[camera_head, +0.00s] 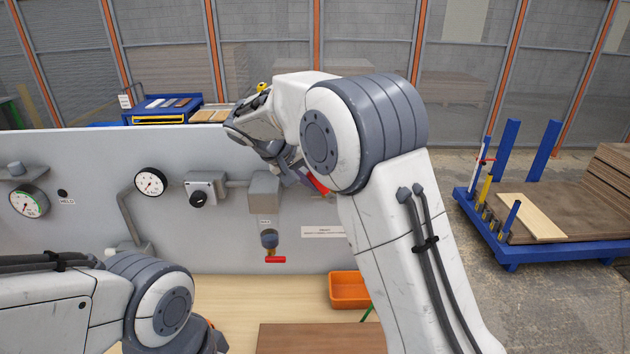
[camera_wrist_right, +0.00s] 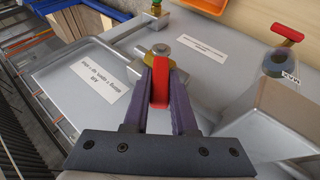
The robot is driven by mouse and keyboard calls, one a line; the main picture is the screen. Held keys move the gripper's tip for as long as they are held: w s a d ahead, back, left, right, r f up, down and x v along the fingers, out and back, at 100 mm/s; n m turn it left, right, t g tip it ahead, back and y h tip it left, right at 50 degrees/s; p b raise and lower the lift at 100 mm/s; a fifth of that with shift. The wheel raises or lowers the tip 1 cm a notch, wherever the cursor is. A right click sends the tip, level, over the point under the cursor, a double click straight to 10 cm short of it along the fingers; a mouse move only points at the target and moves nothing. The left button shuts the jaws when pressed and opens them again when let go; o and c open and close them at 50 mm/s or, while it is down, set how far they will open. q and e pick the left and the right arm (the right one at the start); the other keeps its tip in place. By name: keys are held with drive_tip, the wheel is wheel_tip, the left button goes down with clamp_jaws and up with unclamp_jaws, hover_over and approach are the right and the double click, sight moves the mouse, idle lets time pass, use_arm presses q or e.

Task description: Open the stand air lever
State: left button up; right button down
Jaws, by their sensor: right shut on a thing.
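A red lever (camera_wrist_right: 160,84) on a brass valve with a round metal end (camera_wrist_right: 160,52) sits on the grey panel (camera_head: 90,160). In the wrist view my right gripper (camera_wrist_right: 161,80) has its two dark fingers closed on either side of this lever. In the head view the lever (camera_head: 318,184) shows only partly behind my right arm, and my right gripper (camera_head: 298,174) is mostly hidden there. A second red lever (camera_head: 275,260) hangs below a grey box on the panel and also shows in the wrist view (camera_wrist_right: 287,32). My left gripper is out of sight.
The panel carries gauges (camera_head: 151,182) and a black knob box (camera_head: 205,190). An orange bin (camera_head: 350,290) and a brown board (camera_head: 320,338) lie on the wooden bench (camera_head: 230,290). A blue cart (camera_head: 545,250) stands on the floor at right.

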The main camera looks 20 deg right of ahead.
drive_tip(key=shift+w+a, duration=0.1)
drive_tip(key=c, duration=0.7)
unclamp_jaws()
drive_tip(key=b+v, duration=0.2)
drive_tip(key=v, duration=0.8)
drive_tip(key=shift+s+a+r, duration=0.15)
drive_tip(key=shift+s+r, duration=0.05)
